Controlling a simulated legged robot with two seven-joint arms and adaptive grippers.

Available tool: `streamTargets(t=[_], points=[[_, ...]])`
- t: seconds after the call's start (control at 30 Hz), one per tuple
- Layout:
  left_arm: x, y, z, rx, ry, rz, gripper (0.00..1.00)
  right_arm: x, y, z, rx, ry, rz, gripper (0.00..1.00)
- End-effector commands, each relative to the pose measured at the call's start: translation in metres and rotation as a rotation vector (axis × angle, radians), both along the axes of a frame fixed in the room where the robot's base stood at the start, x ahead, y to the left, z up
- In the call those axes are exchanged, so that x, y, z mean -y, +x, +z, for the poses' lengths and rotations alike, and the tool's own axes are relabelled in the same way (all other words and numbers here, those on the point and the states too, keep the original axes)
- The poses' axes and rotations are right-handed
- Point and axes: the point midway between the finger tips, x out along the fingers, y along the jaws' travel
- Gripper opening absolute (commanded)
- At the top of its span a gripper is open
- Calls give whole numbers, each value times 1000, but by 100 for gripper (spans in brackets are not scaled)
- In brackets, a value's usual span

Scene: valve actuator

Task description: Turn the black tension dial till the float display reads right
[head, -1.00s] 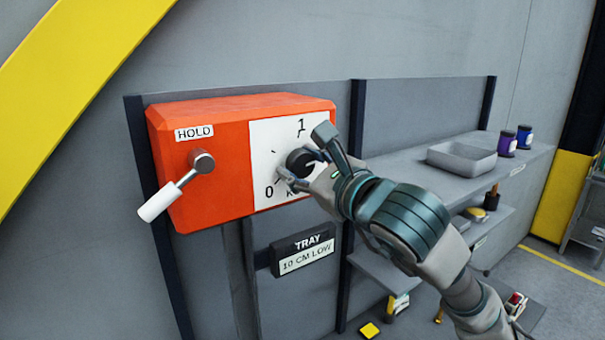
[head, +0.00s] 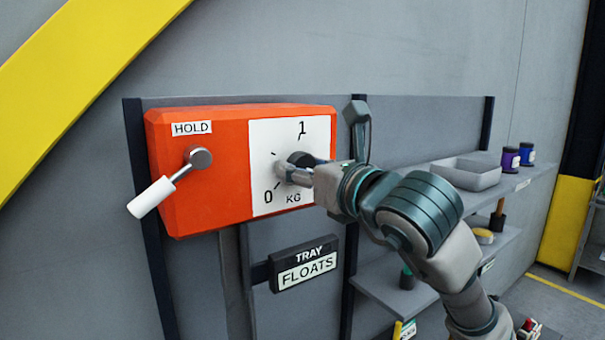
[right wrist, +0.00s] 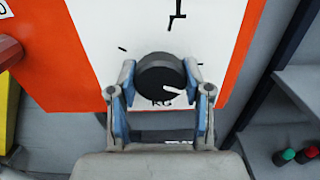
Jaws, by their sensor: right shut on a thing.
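The black tension dial (head: 303,158) sits on the white scale plate of the orange box. The plate is marked 0, 1 and KG. In the right wrist view the dial (right wrist: 163,82) lies between my two fingers, with a white pointer mark towards its lower right. My right gripper (head: 297,172) is shut on the dial and hides part of it in the head view. The display (head: 306,268) under the box is labelled TRAY and reads FLOATS. My left gripper is not in view.
A HOLD lever (head: 168,185) with a white grip hangs down-left on the box (head: 225,155). At right, a grey shelf holds a tray (head: 466,177) and jars (head: 511,158). Lower shelves hold small items.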

Motion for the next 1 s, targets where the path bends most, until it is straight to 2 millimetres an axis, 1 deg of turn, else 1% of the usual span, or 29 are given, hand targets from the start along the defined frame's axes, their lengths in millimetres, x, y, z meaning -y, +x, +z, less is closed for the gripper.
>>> streamTargets(t=[0.33,0.37,0.4,0.47,0.8,0.87,1.0], points=[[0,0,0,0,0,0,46,0,0,1,-1,4,0,14],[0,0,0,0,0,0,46,0,0,1,-1,4,-1,52],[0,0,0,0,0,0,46,0,0,1,-1,3,-1,62],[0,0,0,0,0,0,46,0,0,1,-1,3,-1,75],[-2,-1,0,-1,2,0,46,2,-2,1,-1,3,-1,75],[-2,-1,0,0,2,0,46,4,-6,1,1,3,0,75],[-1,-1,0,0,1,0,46,18,-25,1,4,3,-2,75]])
